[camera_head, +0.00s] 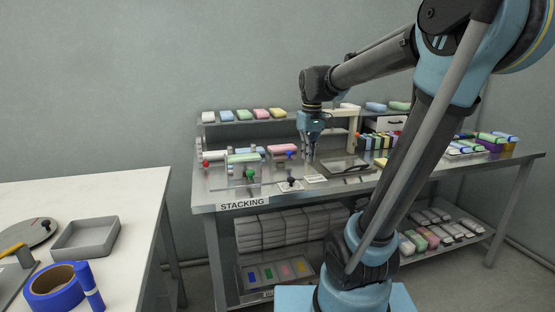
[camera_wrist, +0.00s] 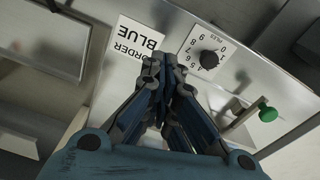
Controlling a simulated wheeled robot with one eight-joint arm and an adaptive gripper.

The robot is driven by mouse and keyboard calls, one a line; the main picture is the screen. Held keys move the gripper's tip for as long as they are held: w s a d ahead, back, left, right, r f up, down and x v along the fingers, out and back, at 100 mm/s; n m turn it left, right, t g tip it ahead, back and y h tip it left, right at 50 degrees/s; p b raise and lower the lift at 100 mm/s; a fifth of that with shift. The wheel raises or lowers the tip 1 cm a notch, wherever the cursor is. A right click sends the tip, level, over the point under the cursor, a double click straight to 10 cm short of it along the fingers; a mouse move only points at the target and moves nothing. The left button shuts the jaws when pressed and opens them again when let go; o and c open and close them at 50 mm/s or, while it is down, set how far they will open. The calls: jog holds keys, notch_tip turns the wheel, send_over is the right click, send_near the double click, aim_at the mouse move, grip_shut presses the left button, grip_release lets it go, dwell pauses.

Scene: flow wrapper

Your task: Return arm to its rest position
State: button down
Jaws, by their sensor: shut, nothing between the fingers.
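My gripper (camera_head: 311,152) hangs from my blue and grey arm, pointing down over the steel table labelled STACKING (camera_head: 242,204). In the wrist view my gripper (camera_wrist: 163,62) is shut, with its fingertips together and nothing between them. Below the fingers lies a white card (camera_wrist: 135,47) reading ORDER BLUE, partly covered by them. A black dial (camera_wrist: 209,59) on a numbered white plate sits beside the card. A green knob (camera_wrist: 268,114) stands farther right in the wrist view.
A low-rimmed tray (camera_head: 372,170) lies right of my gripper. A shelf (camera_head: 230,122) with several coloured packs stands behind it. Coloured packs (camera_head: 492,138) also crowd the table's right end. A white table (camera_head: 128,207) at left holds a grey bin (camera_head: 86,252) and blue tape (camera_head: 52,297).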

jog(key=s+d+f+m, duration=0.2)
jog(key=s+d+f, duration=0.2)
jog(key=s+f, duration=0.4)
jog(key=s+d+f+m+t, duration=0.1)
jog(key=s+d+f+m, duration=0.2)
jog(key=s+f, duration=0.6)
jog(key=shift+s+d+m, duration=0.3)
jog(key=shift+s+d, duration=0.35)
jog(key=shift+s, duration=0.45)
jog(key=shift+w+f, duration=0.1)
jog(key=shift+w, duration=0.1)
